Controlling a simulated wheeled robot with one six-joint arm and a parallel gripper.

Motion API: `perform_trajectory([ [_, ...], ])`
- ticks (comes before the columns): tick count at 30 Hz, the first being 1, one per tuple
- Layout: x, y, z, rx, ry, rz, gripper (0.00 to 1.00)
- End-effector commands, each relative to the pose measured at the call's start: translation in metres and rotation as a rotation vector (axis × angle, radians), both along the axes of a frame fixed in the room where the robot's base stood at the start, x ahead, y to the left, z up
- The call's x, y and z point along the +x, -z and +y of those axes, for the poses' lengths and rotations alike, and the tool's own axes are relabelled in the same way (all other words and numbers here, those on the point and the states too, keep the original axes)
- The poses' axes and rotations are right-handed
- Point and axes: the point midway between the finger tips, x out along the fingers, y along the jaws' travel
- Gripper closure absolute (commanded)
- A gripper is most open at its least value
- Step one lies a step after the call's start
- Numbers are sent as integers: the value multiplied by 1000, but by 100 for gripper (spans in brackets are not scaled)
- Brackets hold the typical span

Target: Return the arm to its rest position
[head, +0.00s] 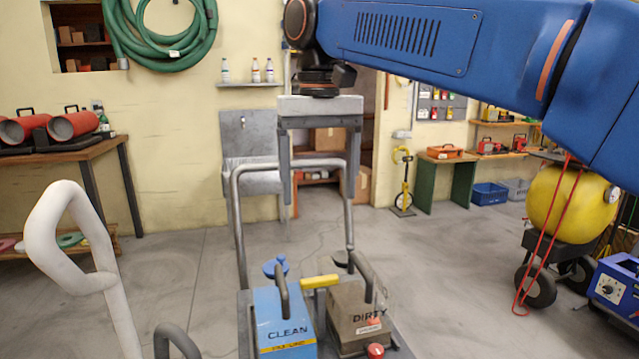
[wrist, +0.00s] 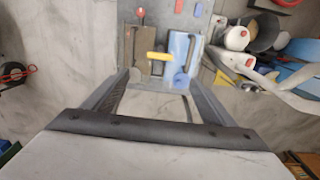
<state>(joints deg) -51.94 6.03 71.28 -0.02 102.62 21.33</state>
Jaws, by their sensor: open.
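My blue arm (head: 430,35) reaches in from the upper right of the head view. My gripper (head: 318,195) hangs from it pointing down, its two grey fingers spread wide and nothing between them. It is in the air above the cart, near the cart's metal push handle (head: 238,215). In the wrist view my gripper (wrist: 157,78) is also open and empty, with floor and part of the cart showing beyond the fingers.
The cart below carries a blue CLEAN container (head: 285,325), a brown DIRTY container (head: 355,318) and a yellow-handled item (head: 320,281). A white bent pipe (head: 70,235) stands at left. A yellow tank (head: 570,203) is at right.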

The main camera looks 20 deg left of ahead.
Motion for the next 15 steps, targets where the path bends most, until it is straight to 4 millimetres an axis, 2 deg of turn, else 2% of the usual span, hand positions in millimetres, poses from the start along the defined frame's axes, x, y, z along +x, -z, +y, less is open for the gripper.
perform_trajectory([
  [5,3,1,-8,4,8,-3,22],
  [8,9,5,-32,17,31,-14,22],
  [15,23,30,-128,61,119,-63,22],
])
